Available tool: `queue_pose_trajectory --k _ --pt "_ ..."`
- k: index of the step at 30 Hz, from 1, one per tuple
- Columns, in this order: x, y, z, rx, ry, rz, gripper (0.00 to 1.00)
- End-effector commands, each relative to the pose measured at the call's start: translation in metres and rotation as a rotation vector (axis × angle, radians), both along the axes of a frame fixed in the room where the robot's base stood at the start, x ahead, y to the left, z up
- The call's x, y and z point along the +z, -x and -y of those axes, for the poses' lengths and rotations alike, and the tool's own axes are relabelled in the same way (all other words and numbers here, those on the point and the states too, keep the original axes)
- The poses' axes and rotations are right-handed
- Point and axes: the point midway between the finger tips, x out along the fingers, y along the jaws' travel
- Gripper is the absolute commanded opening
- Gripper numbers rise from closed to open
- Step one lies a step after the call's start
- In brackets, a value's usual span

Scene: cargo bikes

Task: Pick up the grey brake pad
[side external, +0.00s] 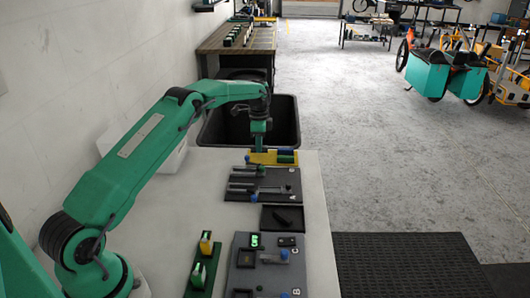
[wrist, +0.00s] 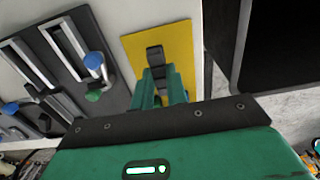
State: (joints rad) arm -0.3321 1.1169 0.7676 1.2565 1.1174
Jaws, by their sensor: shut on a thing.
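My gripper (side external: 259,146) points down at the left part of the yellow tray (side external: 258,162) at the far end of the table. In the wrist view its green fingers (wrist: 161,76) are shut on a dark grey piece, which I take to be the grey brake pad (wrist: 155,54). The pad sticks out beyond the fingertips, over the yellow tray (wrist: 184,47). I cannot tell whether it still touches the tray. In the side view the pad is too small and hidden to make out.
A dark board with levers (side external: 262,184) lies nearer. A black bin (side external: 286,120) stands behind the table.

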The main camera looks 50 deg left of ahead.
Motion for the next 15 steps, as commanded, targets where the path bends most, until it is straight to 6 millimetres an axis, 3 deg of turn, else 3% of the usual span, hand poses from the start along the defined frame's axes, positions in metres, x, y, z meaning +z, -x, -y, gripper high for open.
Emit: queue_pose_trajectory --k 15 --pt "0.018 0.0 0.0 0.0 0.0 0.0 0.0"
